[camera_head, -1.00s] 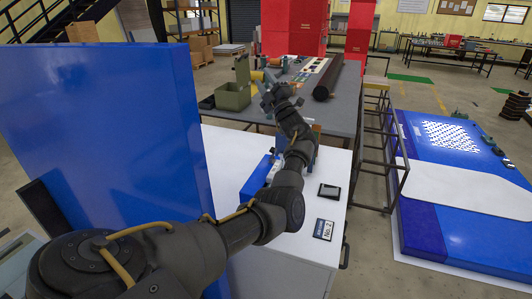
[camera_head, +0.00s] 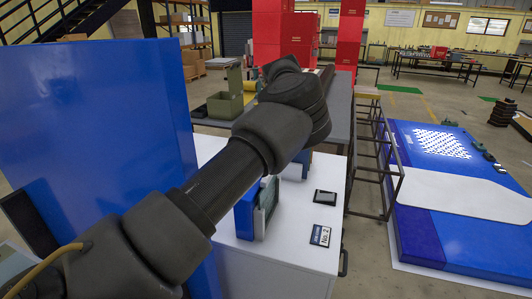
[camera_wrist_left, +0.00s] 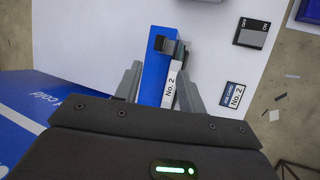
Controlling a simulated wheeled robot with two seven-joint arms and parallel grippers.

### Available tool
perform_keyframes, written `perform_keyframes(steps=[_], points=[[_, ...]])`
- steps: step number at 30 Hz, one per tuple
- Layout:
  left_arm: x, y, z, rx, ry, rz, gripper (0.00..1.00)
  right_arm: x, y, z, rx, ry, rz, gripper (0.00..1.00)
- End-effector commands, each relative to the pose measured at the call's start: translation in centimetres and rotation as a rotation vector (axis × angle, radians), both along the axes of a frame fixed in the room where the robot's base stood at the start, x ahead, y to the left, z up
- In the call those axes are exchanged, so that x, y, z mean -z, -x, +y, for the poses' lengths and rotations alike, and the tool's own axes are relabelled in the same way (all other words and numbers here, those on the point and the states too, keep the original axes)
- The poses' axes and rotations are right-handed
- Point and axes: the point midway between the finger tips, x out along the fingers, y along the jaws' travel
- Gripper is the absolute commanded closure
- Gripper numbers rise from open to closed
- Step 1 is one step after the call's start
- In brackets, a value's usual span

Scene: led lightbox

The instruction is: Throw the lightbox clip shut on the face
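The blue lightbox (camera_head: 246,212) stands on the white table top, partly behind my left arm in the head view. The head view hides this gripper behind the forearm. My right gripper is out of view.
A "No. 2" card (camera_head: 320,235) and a small dark device (camera_head: 325,197) lie right of the lightbox on the white table (camera_head: 285,250). A tall blue panel (camera_head: 95,120) stands close at the left. A metal frame (camera_head: 385,165) stands beyond the table's right edge.

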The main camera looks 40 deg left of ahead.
Motion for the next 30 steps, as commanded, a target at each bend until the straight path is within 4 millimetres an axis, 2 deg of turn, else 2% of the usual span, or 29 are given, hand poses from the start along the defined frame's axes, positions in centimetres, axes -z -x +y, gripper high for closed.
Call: perform_keyframes(steps=[5,12,18,22,30], points=[[2.0,-0.5,1.2,-0.002,-0.001,0.004,0.6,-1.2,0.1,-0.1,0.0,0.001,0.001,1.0],[5.9,-1.7,3.1,0.0,-0.001,0.005,0.6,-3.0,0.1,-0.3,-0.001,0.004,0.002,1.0],[8.2,-2.4,4.2,-0.001,-0.002,0.003,0.6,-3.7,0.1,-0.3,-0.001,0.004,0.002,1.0],[8.9,-2.5,4.5,-0.002,-0.002,0.002,0.6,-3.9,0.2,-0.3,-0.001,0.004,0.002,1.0],[9.1,-2.6,4.6,-0.001,-0.003,0.001,0.6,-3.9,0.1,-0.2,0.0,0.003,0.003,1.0]])
